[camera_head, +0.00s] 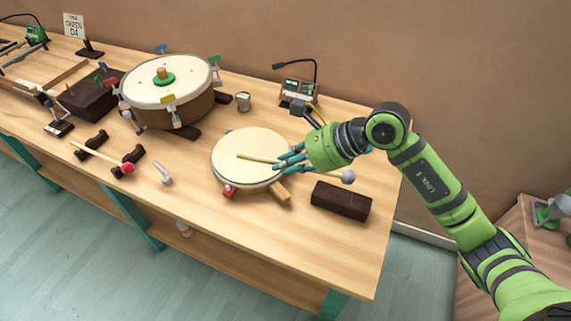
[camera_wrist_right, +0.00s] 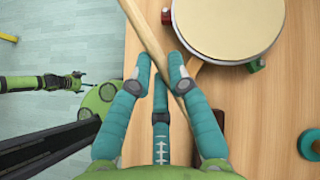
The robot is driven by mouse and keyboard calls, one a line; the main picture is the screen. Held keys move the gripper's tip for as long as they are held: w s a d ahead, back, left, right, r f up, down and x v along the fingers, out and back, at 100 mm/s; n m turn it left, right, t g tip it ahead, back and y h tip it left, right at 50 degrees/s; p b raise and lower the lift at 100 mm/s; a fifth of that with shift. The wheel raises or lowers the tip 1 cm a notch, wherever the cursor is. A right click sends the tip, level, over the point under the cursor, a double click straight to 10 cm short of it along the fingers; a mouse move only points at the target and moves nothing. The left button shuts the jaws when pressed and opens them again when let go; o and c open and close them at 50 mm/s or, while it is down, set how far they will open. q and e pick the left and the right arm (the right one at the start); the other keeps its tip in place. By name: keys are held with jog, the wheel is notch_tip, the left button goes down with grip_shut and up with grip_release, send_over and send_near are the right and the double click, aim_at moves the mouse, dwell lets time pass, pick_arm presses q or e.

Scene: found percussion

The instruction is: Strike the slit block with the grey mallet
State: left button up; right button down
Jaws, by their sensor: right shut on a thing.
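My right gripper (camera_head: 290,158) is shut on the wooden stick of the grey mallet (camera_head: 348,177), above the pale round drum. The grey ball head sticks out to the right of the fingers, and the stick's bare end points left over the drumhead. In the wrist view the stick (camera_wrist_right: 150,38) runs between the fingertips (camera_wrist_right: 165,75); the grey head is hidden there. The slit block, a dark brown bar (camera_head: 341,201), lies on the table near the right front, below the mallet head in the picture and apart from it. My left gripper (camera_wrist_right: 75,82) shows small in the wrist view; its jaws are unclear.
The pale round drum (camera_head: 240,145) stands under my right gripper. A larger drum (camera_head: 170,90) stands further left. A red-headed mallet (camera_head: 127,168) lies on dark rests. A device with a lamp (camera_head: 298,92) and a small cup (camera_head: 243,100) stand behind.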

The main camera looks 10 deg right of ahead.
pick_arm(q)
notch_tip(320, 180, down, 8)
jog(key=b, duration=0.7)
pick_arm(e)
notch_tip(320, 180, down, 6)
jog(key=d+y, duration=0.1)
jog(key=y, duration=0.1)
pick_arm(q)
jog(key=r+p, duration=0.4)
jog(key=p, duration=0.1)
jog(key=shift+w+d+r, duration=0.1)
jog(key=shift+w+r, duration=0.1)
jog(key=shift+r, duration=0.2)
pick_arm(e)
notch_tip(320, 180, up, 8)
jog(key=shift+h, duration=0.3)
jog(key=shift+d+f, duration=0.1)
jog(key=a+h+p, duration=0.1)
jog(key=p, duration=0.2)
jog(key=shift+a+h, duration=0.3)
pick_arm(q)
jog(key=shift+s+r, duration=0.2)
jog(key=shift+r, duration=1)
pick_arm(e)
jog(key=shift+f, duration=0.1)
pick_arm(q)
jog(key=shift+f, duration=0.15)
pick_arm(e)
jog(key=shift+f, duration=0.1)
